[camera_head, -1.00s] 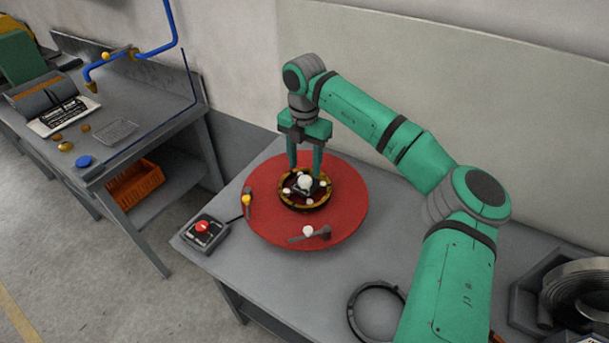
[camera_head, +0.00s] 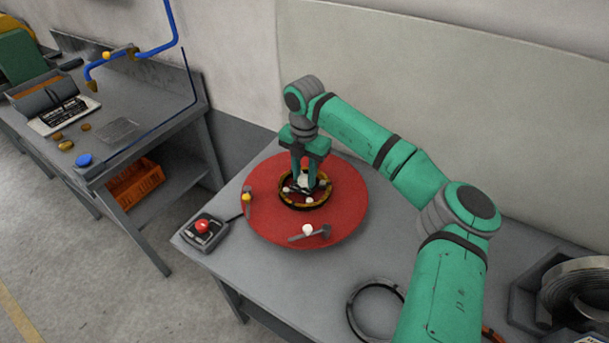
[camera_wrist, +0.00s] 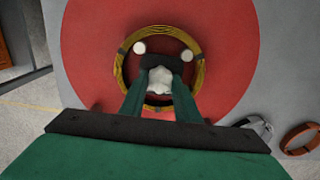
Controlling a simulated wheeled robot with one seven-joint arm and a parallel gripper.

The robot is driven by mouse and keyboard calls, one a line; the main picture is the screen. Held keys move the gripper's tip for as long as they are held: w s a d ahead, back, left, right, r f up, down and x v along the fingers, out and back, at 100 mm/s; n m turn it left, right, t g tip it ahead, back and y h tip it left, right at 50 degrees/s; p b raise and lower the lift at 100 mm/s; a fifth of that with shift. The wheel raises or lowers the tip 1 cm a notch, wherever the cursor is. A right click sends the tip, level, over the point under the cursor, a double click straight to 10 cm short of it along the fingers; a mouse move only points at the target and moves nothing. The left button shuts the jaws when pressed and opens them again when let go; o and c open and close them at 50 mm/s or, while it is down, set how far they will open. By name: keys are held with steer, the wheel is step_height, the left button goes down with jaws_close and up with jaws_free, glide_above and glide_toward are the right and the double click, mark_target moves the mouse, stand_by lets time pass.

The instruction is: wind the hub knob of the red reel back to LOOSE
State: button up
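The red reel (camera_head: 262,218) lies flat on the grey table, and its red disc also fills much of the wrist view (camera_wrist: 90,60). A gold and black ring (camera_head: 318,205) surrounds its hub; small white knobs sit around it. The white hub knob (camera_wrist: 159,82) is at the centre. My gripper (camera_head: 304,181) points down over the hub. In the wrist view its two green fingers (camera_wrist: 160,74) lie close on either side of the hub knob and appear shut on it. Any LOOSE marking is not readable.
A lever with a yellow knob (camera_head: 247,198) and one with a white knob (camera_head: 308,230) are at the reel's edge. A control box with a red button (camera_head: 203,229) stands at the table's left corner. A dark ring (camera_head: 351,311) and a metal coil (camera_head: 580,290) lie to the right.

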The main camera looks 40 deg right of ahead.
steer(key=shift+n, duration=0.4)
steer(key=n, duration=0.3)
steer(key=shift+n, duration=0.4)
steer(key=n, duration=0.8)
steer(key=shift+s+d, duration=0.1)
steer(key=n, duration=0.2)
steer(key=shift+n, duration=0.4)
steer(key=n, duration=1)
steer(key=shift+n, duration=2.2)
